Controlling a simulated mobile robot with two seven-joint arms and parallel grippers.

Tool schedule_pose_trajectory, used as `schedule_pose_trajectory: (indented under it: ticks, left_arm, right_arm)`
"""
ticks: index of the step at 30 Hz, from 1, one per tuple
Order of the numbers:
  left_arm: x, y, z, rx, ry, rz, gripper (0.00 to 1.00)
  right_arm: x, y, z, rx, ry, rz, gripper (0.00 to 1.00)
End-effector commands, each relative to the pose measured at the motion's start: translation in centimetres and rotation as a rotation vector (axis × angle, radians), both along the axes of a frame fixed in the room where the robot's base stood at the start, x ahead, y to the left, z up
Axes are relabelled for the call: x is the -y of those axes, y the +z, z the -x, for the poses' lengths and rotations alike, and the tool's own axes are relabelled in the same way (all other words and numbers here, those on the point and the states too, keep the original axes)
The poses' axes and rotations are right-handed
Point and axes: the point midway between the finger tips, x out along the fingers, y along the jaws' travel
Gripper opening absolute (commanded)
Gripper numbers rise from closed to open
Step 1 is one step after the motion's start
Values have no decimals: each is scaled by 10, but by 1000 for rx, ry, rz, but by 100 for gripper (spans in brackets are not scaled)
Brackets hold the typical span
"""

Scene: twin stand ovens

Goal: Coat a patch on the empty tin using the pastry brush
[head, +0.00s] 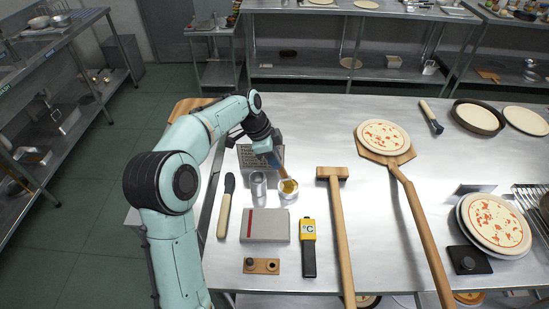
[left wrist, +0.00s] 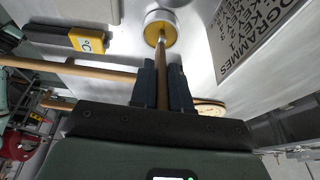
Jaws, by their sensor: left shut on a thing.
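My left gripper (head: 266,148) is shut on the wooden handle of the pastry brush (head: 281,175). The brush slants down into a small pale cup (head: 287,197) with yellow contents, and its tip is inside the cup. In the left wrist view the handle (left wrist: 162,65) runs between my two fingers (left wrist: 163,85) towards the cup (left wrist: 150,15); the bristles are hard to make out. A round dark-rimmed pan (head: 480,130), pale inside, lies at the back right, apart from the brush; I cannot tell whether it is the empty tin. My right gripper is not in view.
A metal cylinder (head: 258,186) stands beside the cup. A grey box (head: 265,226), a yellow-black thermometer (head: 309,250) and a long wooden tool (head: 338,225) lie nearby. A pizza on a peel (head: 400,172) lies between the cup and pan. Bare steel (head: 310,125) shows behind the cup.

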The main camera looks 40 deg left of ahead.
Motion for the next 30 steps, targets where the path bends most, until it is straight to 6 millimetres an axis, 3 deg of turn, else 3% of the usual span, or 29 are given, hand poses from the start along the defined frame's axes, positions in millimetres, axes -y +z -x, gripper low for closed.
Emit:
schedule_pose_trajectory:
  ticks: [14, 30]
  left_arm:
    - [0, 2, 1, -4, 0, 1, 0]
    - [0, 46, -1, 1, 0, 1, 0]
  right_arm:
    - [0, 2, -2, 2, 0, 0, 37]
    - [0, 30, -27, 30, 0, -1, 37]
